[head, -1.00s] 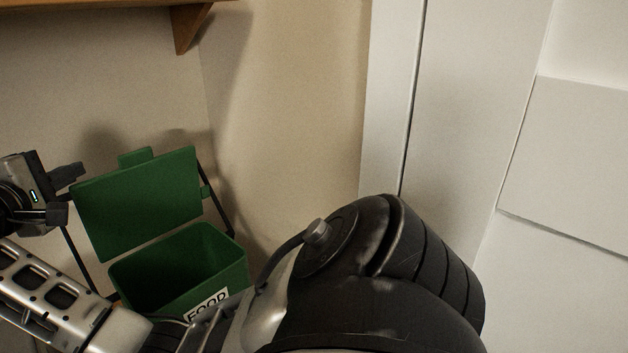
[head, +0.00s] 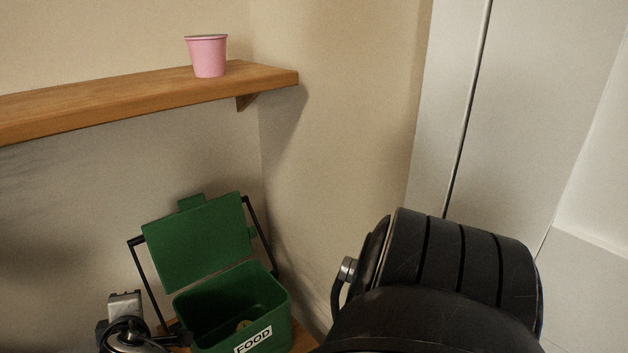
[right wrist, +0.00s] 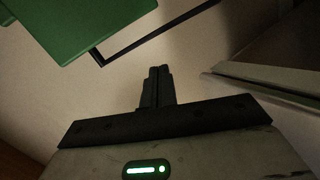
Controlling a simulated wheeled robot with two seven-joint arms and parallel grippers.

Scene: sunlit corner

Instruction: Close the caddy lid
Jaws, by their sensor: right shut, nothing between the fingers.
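The green caddy (head: 282,312) with a FOOD label stands at the bottom of the head view. Its lid (head: 195,240) stands raised and tilted back behind the open top. A black handle (head: 147,280) stands up around the lid. My right gripper (right wrist: 158,72) is shut and empty in the right wrist view, its fingers pointing at the wall. A green part of the caddy (right wrist: 90,22) and the black handle bar (right wrist: 150,38) are at upper left there, apart from the fingers. Part of my arm is low left of the caddy in the head view. My left gripper is not identifiable.
A wooden shelf (head: 150,100) with a pink cup (head: 208,57) on it juts out above the caddy. Walls meet in a corner close behind it. A pale panel (head: 520,120) is at right. A small brownish thing (head: 243,325) lies inside the caddy.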

